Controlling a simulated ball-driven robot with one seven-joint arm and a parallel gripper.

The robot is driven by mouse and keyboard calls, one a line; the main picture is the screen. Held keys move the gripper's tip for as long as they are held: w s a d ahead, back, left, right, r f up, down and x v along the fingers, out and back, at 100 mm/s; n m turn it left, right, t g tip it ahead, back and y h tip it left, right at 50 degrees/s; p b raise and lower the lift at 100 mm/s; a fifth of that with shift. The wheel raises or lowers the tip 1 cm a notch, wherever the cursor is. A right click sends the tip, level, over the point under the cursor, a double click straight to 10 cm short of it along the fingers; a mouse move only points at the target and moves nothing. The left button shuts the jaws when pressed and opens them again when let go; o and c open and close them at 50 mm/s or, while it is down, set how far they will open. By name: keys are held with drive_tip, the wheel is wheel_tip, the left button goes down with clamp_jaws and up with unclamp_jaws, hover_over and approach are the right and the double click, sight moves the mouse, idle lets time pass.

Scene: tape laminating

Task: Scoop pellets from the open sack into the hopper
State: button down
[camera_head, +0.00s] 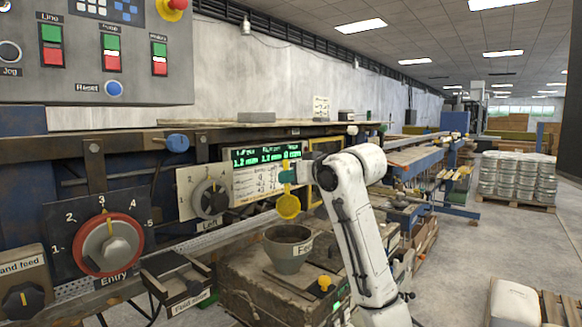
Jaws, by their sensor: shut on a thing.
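My gripper (289,176), at the end of my white arm, is shut on a yellow scoop (288,207). The scoop is apart from the hopper rim. I cannot tell whether the scoop holds pellets, and the hopper's inside hardly shows. A pale sack (513,303) sits at the lower right, cut by the picture's edge. Its opening and any pellets in it do not show.
The hopper stands on a worn box-like machine (250,287) with a yellow knob (325,283). A panel with a red Entry dial (108,245) and a green display (266,156) line the left. Wrapped goods (517,176) stand on a far pallet.

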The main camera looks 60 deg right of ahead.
drive_tip(key=w+d+f+m+g+y+p, duration=0.2)
drive_tip(key=w+d+m+g+y+p, duration=0.2)
drive_tip(key=g+y+p, duration=0.5)
drive_tip(key=shift+d+f+p, duration=0.4)
drive_tip(key=shift+d+p, duration=0.25)
drive_tip(key=shift+p, duration=0.85)
drive_tip(key=shift+m+y, duration=0.3)
drive_tip(key=shift+y, duration=0.1)
drive_tip(key=shift+f, duration=0.1)
